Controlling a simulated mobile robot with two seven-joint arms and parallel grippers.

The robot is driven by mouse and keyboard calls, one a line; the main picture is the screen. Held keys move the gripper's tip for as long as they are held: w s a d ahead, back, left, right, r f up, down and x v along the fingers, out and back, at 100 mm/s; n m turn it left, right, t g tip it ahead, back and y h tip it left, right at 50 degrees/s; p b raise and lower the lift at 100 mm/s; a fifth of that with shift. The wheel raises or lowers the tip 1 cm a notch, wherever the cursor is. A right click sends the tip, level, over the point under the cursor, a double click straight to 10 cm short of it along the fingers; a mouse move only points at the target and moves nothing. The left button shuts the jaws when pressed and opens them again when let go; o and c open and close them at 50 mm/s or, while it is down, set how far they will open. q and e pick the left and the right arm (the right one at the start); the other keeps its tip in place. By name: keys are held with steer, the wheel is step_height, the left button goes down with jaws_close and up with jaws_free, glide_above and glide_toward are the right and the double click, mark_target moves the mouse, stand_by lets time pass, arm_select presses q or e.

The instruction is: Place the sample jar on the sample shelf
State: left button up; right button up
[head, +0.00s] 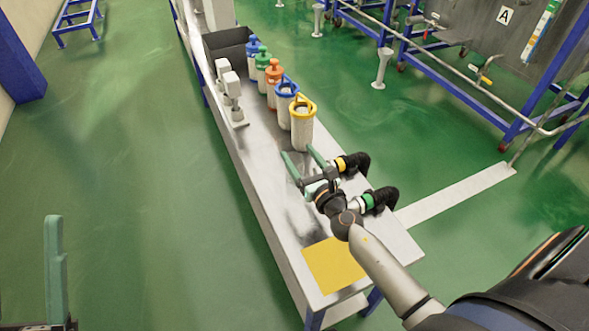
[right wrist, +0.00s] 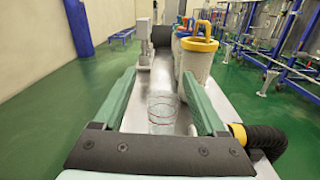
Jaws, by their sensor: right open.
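A clear glass vessel with thin red rings, which looks like the sample jar (right wrist: 162,108), stands on the steel bench (right wrist: 232,110) in the right wrist view. It shows between the two green fingers of my right gripper (right wrist: 158,92), a little beyond the palm. I cannot make the jar out in the head view. My right gripper (head: 301,160) is open over the bench, on the near side of the yellow-topped canister. One green finger of my left gripper (head: 55,270) shows at the lower left, away from the bench; its opening cannot be judged. No clear sample shelf can be identified.
A row of white canisters with coloured tops, including the yellow-topped canister (head: 302,125), stands beyond the right gripper. White instruments (head: 232,92) stand left of them. A yellow square (head: 335,264) marks the near end.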

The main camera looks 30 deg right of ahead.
steer(key=shift+w+d+f+n+h+b, duration=0.1)
steer(key=shift+d+f+n+h+b, duration=0.25)
steer(key=shift+f, duration=0.3)
step_height(320, 180, down, 8)
steer(key=b, duration=0.7)
steer(key=shift+b, duration=0.35)
steer(key=shift+w+r+p, duration=0.35)
steer(key=shift+w+r, duration=0.15)
steer(key=shift+w, duration=0.7)
steer(key=w+b, duration=0.1)
steer(key=w, duration=0.4)
steer(key=shift+d, duration=0.2)
arm_select(q)
step_height(320, 180, down, 10)
steer(key=d+n, duration=0.1)
steer(key=shift+w+r, duration=0.2)
steer(key=shift+r, duration=0.05)
arm_select(e)
jaws_close()
